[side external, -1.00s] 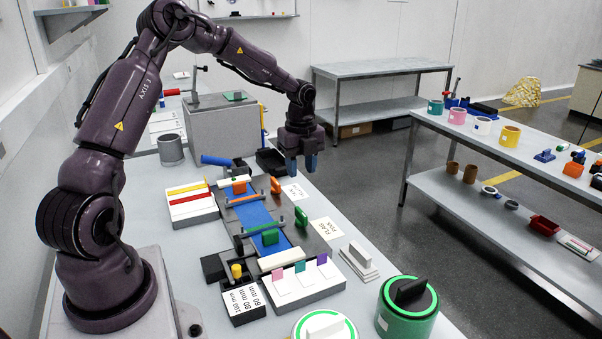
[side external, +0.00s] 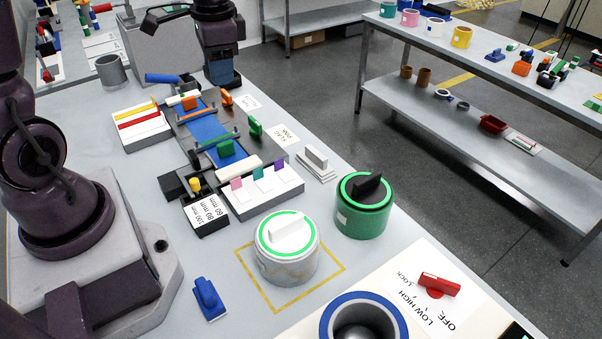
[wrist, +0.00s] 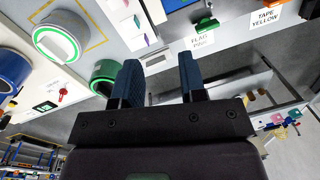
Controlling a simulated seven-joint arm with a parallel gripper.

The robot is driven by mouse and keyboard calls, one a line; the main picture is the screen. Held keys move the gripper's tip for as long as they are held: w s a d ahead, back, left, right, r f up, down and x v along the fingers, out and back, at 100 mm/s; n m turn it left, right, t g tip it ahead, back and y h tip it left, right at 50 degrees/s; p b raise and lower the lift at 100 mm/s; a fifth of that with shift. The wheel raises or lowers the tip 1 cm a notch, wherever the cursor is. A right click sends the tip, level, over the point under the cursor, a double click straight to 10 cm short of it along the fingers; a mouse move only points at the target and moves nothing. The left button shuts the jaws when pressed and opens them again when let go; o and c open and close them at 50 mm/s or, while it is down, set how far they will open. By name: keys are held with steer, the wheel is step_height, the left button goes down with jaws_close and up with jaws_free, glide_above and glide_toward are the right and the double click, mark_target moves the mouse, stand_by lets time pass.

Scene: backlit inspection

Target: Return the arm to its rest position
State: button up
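My gripper (side external: 224,77) hangs above the far right part of the workbench (side external: 255,200), beside a grey block, in the side external view. Its blue fingertips point down. In the wrist view my gripper (wrist: 158,80) shows two dark blue fingers apart, with nothing held between them. My arm comes in from the left, and its upper part is cut off by the frame's top edge.
Below and nearer stand a blue-strip fixture (side external: 197,120), a green dial drum (side external: 363,210), a white dial drum (side external: 287,250) and a blue-rimmed cylinder (side external: 364,318). The grey block (side external: 158,48) is close left of my gripper. A shelf table (side external: 490,80) stands right across open floor.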

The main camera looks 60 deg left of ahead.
steer(key=s+d+r+n+t+h, duration=0.1)
steer(key=s+d+r+n+t, duration=0.1)
steer(key=s+d+r+t, duration=0.3)
steer(key=s+d+r, duration=0.4)
steer(key=s+d, duration=0.1)
steer(key=d, duration=0.1)
steer(key=shift+s+r+t, duration=0.2)
steer(key=shift+s+t, duration=0.1)
steer(key=shift+s, duration=0.05)
steer(key=shift+d, duration=0.1)
